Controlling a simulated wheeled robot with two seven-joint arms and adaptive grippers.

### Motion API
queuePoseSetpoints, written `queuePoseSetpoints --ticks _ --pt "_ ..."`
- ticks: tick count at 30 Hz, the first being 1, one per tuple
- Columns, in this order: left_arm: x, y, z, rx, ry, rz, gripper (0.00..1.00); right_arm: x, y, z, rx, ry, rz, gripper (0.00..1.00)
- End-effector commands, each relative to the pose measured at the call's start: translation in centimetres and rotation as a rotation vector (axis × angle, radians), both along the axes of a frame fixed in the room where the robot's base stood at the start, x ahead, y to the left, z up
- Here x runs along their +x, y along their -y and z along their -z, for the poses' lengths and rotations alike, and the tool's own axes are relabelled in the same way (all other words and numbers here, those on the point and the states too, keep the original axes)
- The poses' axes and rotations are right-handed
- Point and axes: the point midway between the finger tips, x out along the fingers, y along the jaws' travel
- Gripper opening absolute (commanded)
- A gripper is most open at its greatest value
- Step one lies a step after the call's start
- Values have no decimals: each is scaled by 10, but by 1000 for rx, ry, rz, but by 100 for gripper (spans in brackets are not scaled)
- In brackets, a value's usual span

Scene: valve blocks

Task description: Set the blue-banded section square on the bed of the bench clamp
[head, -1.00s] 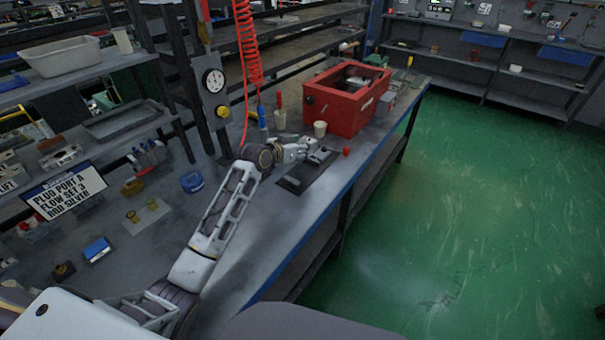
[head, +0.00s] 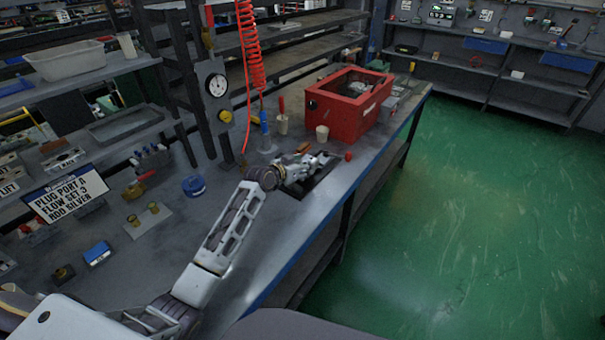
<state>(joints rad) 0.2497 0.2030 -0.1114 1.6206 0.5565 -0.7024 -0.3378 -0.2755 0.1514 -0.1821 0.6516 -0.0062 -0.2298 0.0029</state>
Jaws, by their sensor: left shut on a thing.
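The bench clamp (head: 327,158) is a small grey device with a red knob (head: 348,156) beside it. It sits near the bench's front edge, on or next to a dark plate (head: 318,184). My left gripper (head: 302,171) is right at the clamp, over the dark plate, and partly covers both. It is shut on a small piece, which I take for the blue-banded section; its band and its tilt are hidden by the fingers. I cannot tell whether the piece touches the clamp bed. My right gripper is out of view.
A red box (head: 345,108) and a pale cup (head: 322,133) stand just behind the clamp. A red coiled hose (head: 250,50) hangs behind my arm. A blue round item (head: 194,185), a blue block (head: 98,253) and a sign (head: 66,194) are at left.

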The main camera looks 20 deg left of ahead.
Motion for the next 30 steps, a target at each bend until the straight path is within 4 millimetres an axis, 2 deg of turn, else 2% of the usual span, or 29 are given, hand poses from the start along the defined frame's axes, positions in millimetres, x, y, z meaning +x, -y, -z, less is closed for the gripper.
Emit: queuePoseSetpoints --ticks 6,13,21,27,28,30 --pt "0 0 13 0 1 -1 12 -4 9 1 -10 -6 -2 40" --pt "0 0 33 -2 3 -1 12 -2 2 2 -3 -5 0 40" --pt "0 0 35 0 3 -1 12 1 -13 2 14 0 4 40" --pt "0 0 38 0 3 -1 12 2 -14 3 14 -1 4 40" --pt "0 0 40 0 -1 0 53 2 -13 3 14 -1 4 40" --pt "0 0 39 0 -1 0 62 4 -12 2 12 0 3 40"
